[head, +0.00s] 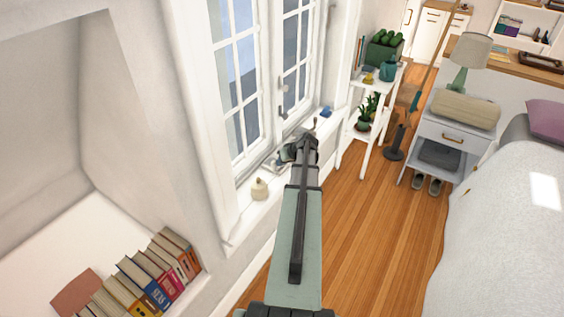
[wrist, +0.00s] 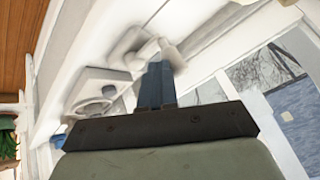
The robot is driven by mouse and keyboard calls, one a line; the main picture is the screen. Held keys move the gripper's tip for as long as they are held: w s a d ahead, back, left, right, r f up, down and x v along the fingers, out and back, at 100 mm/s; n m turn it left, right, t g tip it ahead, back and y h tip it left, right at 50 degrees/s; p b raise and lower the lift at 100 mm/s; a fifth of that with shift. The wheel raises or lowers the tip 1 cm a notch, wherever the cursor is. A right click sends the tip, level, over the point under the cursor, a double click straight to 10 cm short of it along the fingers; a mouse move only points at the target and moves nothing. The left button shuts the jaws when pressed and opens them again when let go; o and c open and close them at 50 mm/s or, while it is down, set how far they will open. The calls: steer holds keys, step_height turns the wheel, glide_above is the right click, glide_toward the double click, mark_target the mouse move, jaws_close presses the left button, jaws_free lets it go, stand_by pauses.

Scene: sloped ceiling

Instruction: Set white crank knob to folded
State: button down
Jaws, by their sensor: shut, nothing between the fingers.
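A white crank is on the white window sill or frame. In the wrist view its round-holed base (wrist: 90,92) is left of centre. Its arm (wrist: 127,46) reaches toward a white knob (wrist: 173,54), which sticks out close to my fingertips. My gripper (wrist: 157,68) is shut and empty, its bluish fingers together beside the knob. I cannot tell whether they touch it. In the head view my gripper (head: 302,143) is at the sill under the window and my arm hides most of the crank.
The paned window (head: 255,75) stands behind the sill. A small cream pot (head: 260,189) sits on the sill left of my gripper. A white plant shelf (head: 373,125) stands to the right. Books (head: 150,270) fill the lower left. The wooden floor (head: 370,220) is mostly clear.

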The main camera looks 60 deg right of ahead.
mark_target(274, 170)
steer(key=a+h, duration=0.1)
steer(key=h, duration=0.1)
steer(key=a+n+h, duration=0.1)
steer(key=h, duration=0.1)
steer(key=a+n+h, duration=0.1)
steer(key=a+h, duration=0.1)
steer(key=shift+f, duration=0.4)
steer(key=shift+a+f, duration=0.75)
steer(key=shift+a, duration=0.1)
steer(key=shift+d, duration=0.2)
steer(key=shift+d+f, duration=0.25)
steer(key=shift+d, duration=0.4)
steer(key=v, duration=0.7)
steer(key=shift+s+a, duration=0.2)
steer(key=shift+s, duration=0.1)
